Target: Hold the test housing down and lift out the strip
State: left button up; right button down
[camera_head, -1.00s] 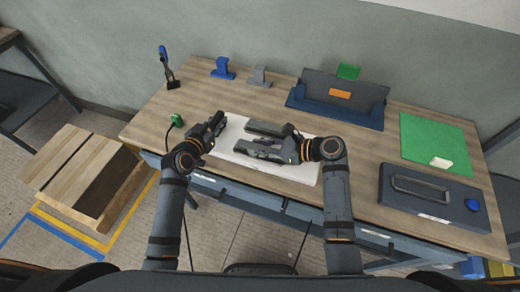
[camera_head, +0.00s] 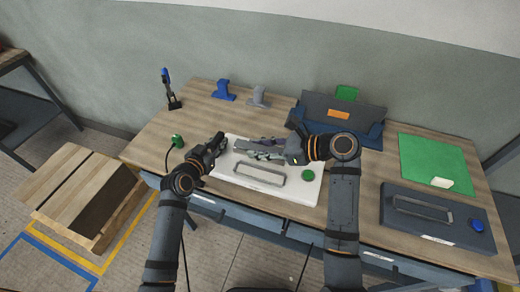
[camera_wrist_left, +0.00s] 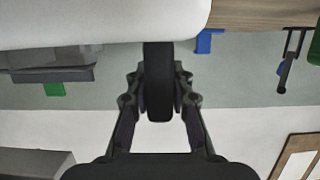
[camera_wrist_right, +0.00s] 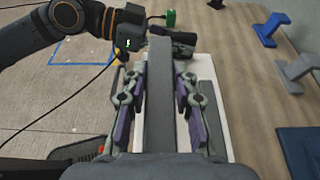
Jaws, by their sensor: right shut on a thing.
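The white test housing (camera_head: 230,178) lies on the bench in the middle of the head view, with a dark handle frame (camera_head: 258,181) and a green button (camera_head: 308,175) on it. My right gripper (camera_wrist_right: 160,95) is shut on the long grey strip (camera_wrist_right: 159,75), which it holds over the back of the housing; the strip (camera_head: 270,141) also shows in the head view. The housing (camera_wrist_left: 80,18) also shows in the left wrist view.
A blue tray (camera_head: 365,138) with a dark panel stands behind. A green mat (camera_head: 430,155) and a dark handled case (camera_head: 400,223) lie at the right. Blue (camera_head: 222,90) and grey (camera_head: 258,97) stands are at the back left. Bare bench lies between them and the housing.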

pick_arm(q)
jog(key=o, duration=0.4)
jog(key=shift+o, duration=0.2)
pick_arm(e)
jog(key=shift+s, duration=0.1)
pick_arm(q)
jog(key=v, duration=1.2)
